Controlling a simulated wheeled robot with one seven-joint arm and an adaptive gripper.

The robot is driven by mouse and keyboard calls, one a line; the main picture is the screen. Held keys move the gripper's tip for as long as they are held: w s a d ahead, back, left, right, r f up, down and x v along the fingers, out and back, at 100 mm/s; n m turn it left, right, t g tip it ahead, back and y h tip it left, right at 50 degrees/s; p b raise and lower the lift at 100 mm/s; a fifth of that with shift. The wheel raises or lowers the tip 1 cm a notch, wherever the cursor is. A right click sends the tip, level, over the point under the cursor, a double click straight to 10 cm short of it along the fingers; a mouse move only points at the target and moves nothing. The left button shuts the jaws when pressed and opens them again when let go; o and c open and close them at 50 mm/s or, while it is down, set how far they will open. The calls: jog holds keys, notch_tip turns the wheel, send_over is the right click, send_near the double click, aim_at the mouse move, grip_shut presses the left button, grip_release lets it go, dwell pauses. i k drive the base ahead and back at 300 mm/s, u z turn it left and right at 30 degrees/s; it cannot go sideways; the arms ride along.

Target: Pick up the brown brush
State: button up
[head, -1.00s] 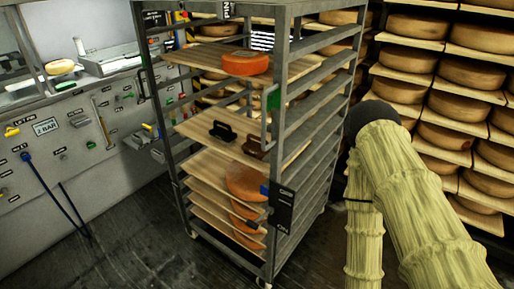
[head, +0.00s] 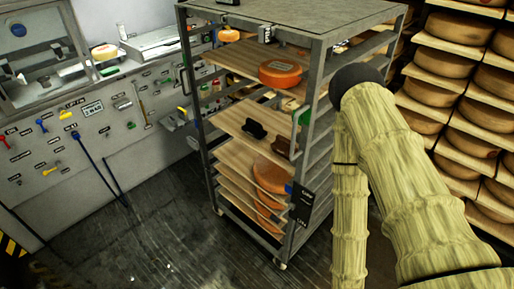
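A dark brown brush-like item (head: 282,145) lies on a wooden board (head: 237,116) of the metal rack, towards the board's right side. A similar black item (head: 254,129) lies to its left on the same board. They are small, so their shape is hard to tell. My arm, in a pale yellow sleeve with a dark joint, stands at the right in front of the rack. My gripper is not in view.
The grey metal rack (head: 318,65) frames the board with its posts. An orange cheese wheel (head: 280,73) sits on a board above, and several more sit below. Shelves of cheese wheels (head: 459,29) stand at the right.

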aim_at(278, 146)
jog(key=u, duration=2.05)
jog(key=i, duration=1.85)
jog(key=z, duration=3.05)
